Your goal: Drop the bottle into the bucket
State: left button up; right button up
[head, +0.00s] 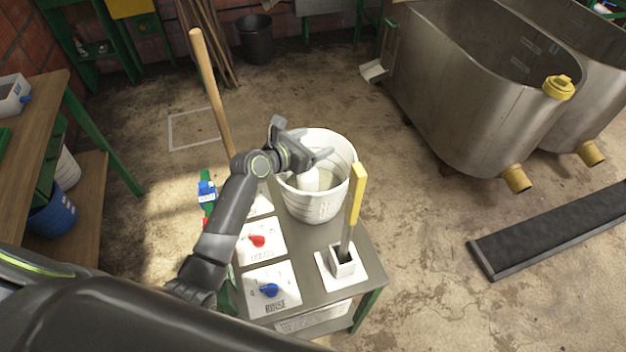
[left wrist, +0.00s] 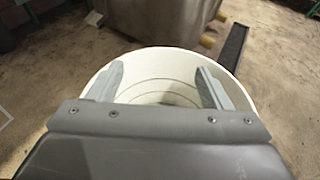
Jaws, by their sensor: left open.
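The white bucket (head: 315,208) stands on the far part of a small grey table. In the left wrist view the bucket's rim and ringed inside wall (left wrist: 155,62) fill the middle. My left gripper (head: 310,147) is over the bucket's mouth, its fingers spread with nothing between them; the two fingers (left wrist: 160,88) also show apart in the left wrist view. A pale rounded shape (head: 309,180) shows inside the bucket below the gripper. It may be the bottle, but I cannot tell for sure. The gripper hides part of the bucket's inside. My right gripper is not in view.
On the table, a yellow-handled tool (head: 355,195) stands upright in a holder right of the bucket. Panels with a red knob (head: 257,241) and a blue knob (head: 270,290) lie nearer. A wooden pole (head: 210,90) rises behind left. Metal tanks (head: 470,90) stand right.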

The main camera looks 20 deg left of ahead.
pick_arm(q)
jog(key=v, duration=1.7)
jog(key=shift+s+a+r, duration=0.1)
jog(key=shift+s+r, duration=0.05)
